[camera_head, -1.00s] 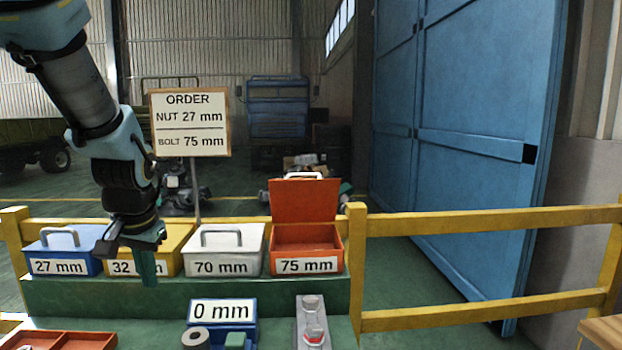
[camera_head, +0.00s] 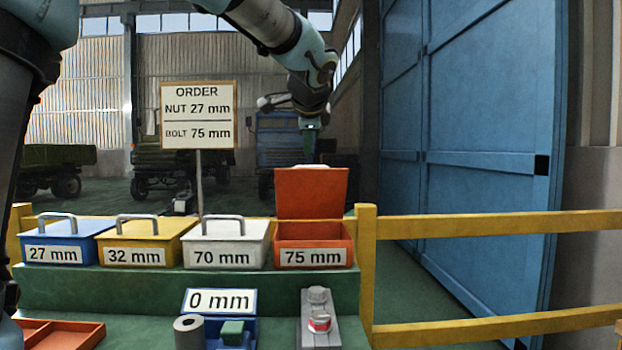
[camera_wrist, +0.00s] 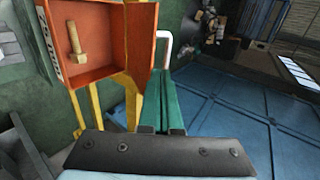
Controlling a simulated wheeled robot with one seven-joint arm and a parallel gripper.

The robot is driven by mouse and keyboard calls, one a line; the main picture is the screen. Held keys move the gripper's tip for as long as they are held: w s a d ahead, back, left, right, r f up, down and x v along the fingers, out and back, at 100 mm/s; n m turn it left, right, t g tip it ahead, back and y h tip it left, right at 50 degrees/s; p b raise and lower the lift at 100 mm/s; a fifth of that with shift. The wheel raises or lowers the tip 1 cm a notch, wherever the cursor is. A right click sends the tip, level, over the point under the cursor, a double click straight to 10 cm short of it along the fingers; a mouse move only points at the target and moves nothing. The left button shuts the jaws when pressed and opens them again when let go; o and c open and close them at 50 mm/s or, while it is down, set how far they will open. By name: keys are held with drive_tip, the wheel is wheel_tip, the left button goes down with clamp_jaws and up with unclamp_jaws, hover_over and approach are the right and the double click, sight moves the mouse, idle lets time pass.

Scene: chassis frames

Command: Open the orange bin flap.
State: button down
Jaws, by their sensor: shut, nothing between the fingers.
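The orange bin (camera_head: 313,258), labelled 75 mm, stands at the right end of the green shelf. Its orange flap (camera_head: 311,193) stands upright at the back of the bin, so the bin is open. In the wrist view the open bin (camera_wrist: 98,70) shows a brass-coloured bolt (camera_wrist: 75,38) inside. The flap's pale handle (camera_wrist: 164,46) shows beside my fingers in the wrist view. My gripper (camera_head: 310,138) is above the raised flap, pointing down, with its fingers (camera_wrist: 163,103) shut and empty. It looks apart from the flap, though the exact gap is unclear.
Closed blue (camera_head: 62,243), yellow (camera_head: 147,243) and white (camera_head: 225,245) bins stand left of the orange one. A yellow rail (camera_head: 480,222) runs right. In front are a 0 mm display (camera_head: 219,301), a grey fixture (camera_head: 319,325) and an orange tray (camera_head: 62,335).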

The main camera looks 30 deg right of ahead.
sight(311, 175)
drive_tip(key=x, duration=0.3)
drive_tip(key=d+p+x, duration=0.1)
drive_tip(key=x, duration=0.2)
drive_tip(key=p+x, duration=0.1)
drive_tip(key=x, duration=0.2)
drive_tip(key=shift+w+d+r, duration=0.15)
drive_tip(key=shift+d+r, duration=0.1)
drive_tip(key=shift+p, duration=0.35)
